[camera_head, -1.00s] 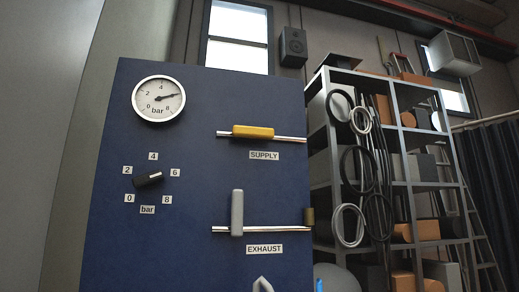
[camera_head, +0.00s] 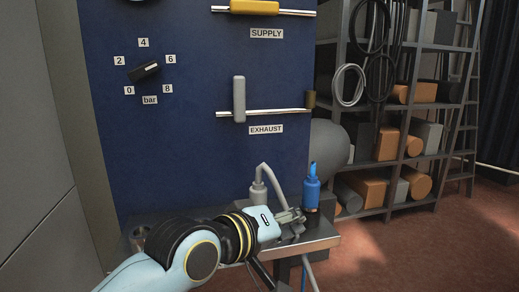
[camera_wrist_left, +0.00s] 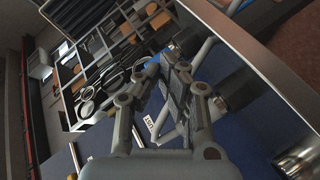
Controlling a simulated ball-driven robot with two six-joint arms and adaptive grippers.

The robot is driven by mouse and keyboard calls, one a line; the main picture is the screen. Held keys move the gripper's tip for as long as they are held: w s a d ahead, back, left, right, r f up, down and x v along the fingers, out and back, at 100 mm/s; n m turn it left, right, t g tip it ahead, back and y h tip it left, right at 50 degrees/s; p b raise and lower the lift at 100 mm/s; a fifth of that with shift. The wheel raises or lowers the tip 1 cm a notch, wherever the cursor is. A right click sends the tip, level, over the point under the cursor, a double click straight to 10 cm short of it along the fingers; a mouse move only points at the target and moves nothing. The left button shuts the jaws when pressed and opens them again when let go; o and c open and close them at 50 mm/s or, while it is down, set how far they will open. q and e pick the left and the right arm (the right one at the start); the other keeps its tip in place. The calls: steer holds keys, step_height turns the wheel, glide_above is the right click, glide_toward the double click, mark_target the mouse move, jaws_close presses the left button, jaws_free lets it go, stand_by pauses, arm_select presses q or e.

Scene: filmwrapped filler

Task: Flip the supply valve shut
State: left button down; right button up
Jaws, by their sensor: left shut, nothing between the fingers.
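The supply valve has a yellow handle (camera_head: 254,7) at the top of the blue panel (camera_head: 190,130) in the head view. The handle lies along its horizontal pipe, above the SUPPLY label (camera_head: 266,34). Below it, the exhaust valve's grey handle (camera_head: 239,99) stands upright, across its pipe. My left gripper (camera_head: 298,215) is low in front of the panel, over the metal shelf, well below the supply handle. It is shut and empty; its fingers also show in the left wrist view (camera_wrist_left: 178,75). My right gripper is not in view.
A grey bent-neck fitting (camera_head: 259,190) and a blue bottle (camera_head: 312,187) stand on the metal shelf (camera_head: 325,238) close to my left gripper. A black knob (camera_head: 144,71) sits left on the panel. A loaded rack (camera_head: 400,110) stands at the right.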

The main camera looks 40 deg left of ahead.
arm_select(q)
steer(key=w+a+r+n+t+y, duration=0.35)
steer(key=w+r+n+t, duration=0.5)
steer(key=r+n, duration=0.35)
steer(key=a+r+n+g+y, duration=0.2)
steer(key=a+r+n+y, duration=0.1)
steer(key=n+y, duration=0.6)
steer(key=s+a+r+n+g+y, duration=0.1)
steer(key=a+r+n+g+y, duration=0.2)
steer(key=n+y, duration=0.7)
step_height(320, 180, up, 3)
steer(key=n, duration=0.5)
steer(key=shift+s+a+n, duration=0.15)
steer(key=shift+s+n, duration=0.05)
steer(key=shift+n, duration=0.1)
